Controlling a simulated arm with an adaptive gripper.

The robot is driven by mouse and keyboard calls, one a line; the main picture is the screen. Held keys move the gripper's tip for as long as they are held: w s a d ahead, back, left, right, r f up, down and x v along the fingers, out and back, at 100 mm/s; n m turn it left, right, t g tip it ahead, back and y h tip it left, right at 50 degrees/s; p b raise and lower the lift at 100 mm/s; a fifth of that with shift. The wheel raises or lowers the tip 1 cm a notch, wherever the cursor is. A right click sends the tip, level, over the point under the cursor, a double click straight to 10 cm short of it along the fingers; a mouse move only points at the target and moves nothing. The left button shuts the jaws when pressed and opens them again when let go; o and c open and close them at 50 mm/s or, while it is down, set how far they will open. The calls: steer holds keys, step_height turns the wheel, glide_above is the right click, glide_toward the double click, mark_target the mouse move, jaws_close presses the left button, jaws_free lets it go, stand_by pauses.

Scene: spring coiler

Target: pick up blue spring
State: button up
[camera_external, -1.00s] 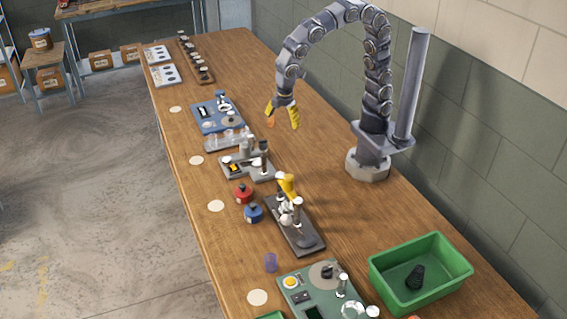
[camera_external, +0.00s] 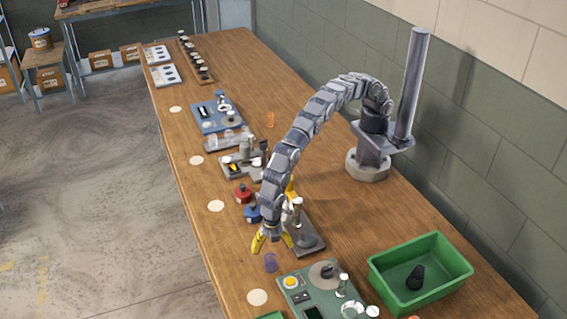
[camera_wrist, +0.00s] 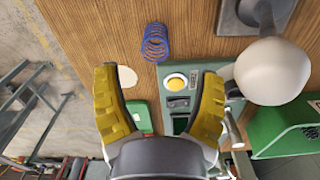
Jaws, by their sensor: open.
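The blue spring (camera_external: 271,262) stands on the wooden table near its left edge, beside the green control panel. In the wrist view the blue spring (camera_wrist: 155,43) shows as an open coil, ahead of and between the finger lines. My gripper (camera_external: 272,243) is above the table, just behind and above the spring. In the wrist view my gripper (camera_wrist: 158,85) has its two yellow fingers spread wide with nothing between them. The fingers look apart from the spring.
The green panel (camera_external: 312,290) with a yellow button lies close by the spring. A spring-coiling machine (camera_external: 305,240) stands right of my gripper. Blue (camera_external: 252,214) and red (camera_external: 242,194) spools sit behind it. A green bin (camera_external: 420,275) stands at right.

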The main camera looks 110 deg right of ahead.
mark_target(270, 257)
steer(key=f, duration=0.7)
steer(key=shift+w+d+f, duration=0.2)
steer(key=shift+f, duration=0.2)
steer(key=shift+c, duration=0.5)
steer(key=shift+r, duration=0.1)
steer(key=c, duration=0.8)
